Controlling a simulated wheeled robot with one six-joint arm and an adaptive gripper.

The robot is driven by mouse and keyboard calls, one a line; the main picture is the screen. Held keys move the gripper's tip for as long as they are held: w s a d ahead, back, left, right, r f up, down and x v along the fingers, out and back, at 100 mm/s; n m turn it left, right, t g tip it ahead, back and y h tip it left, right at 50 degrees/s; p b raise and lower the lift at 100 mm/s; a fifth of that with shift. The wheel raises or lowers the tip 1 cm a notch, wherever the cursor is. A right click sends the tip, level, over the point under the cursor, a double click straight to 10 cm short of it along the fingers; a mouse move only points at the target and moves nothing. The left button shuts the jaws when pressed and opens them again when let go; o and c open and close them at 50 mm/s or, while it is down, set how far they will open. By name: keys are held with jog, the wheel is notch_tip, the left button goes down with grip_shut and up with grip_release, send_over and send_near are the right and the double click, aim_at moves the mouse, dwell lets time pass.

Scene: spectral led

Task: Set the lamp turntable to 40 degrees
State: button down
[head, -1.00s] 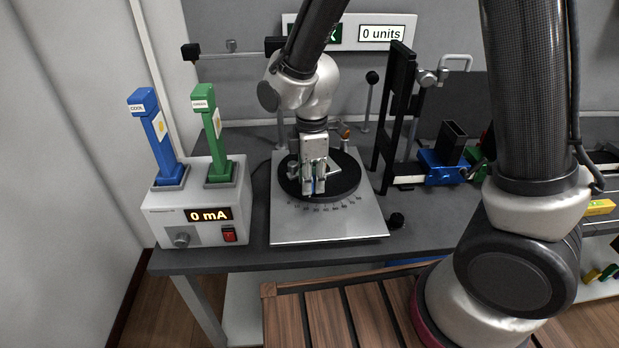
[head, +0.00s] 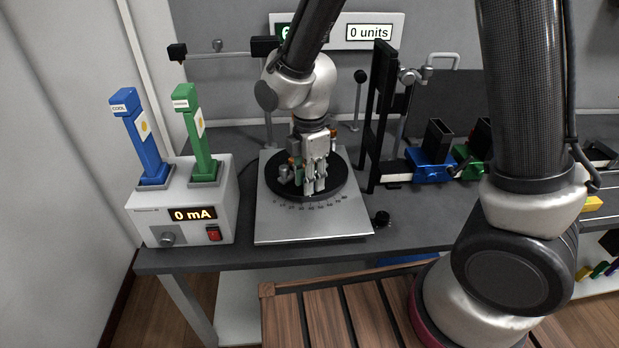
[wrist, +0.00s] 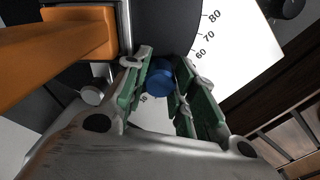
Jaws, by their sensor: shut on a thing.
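The lamp turntable is a black disc (head: 338,174) on a flat silver base plate (head: 300,228) with a degree scale along the disc's front edge. My gripper (head: 316,188) points down over the front of the disc. In the wrist view its green-padded fingers (wrist: 163,93) are closed around a blue round knob (wrist: 159,77) near the disc edge. The scale marks 60, 70 and 80 (wrist: 208,35) show to the right of the knob. The turntable's current angle cannot be read.
A power box (head: 190,215) reading 0 mA, with blue (head: 140,135) and green (head: 197,135) upright pieces, stands left of the plate. A black frame (head: 378,120) stands behind right. An orange bar (wrist: 60,45) is close in the wrist view.

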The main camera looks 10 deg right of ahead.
jog(key=c, duration=1.4)
grip_release()
notch_tip(320, 180, up, 12)
jog(key=shift+r, duration=0.1)
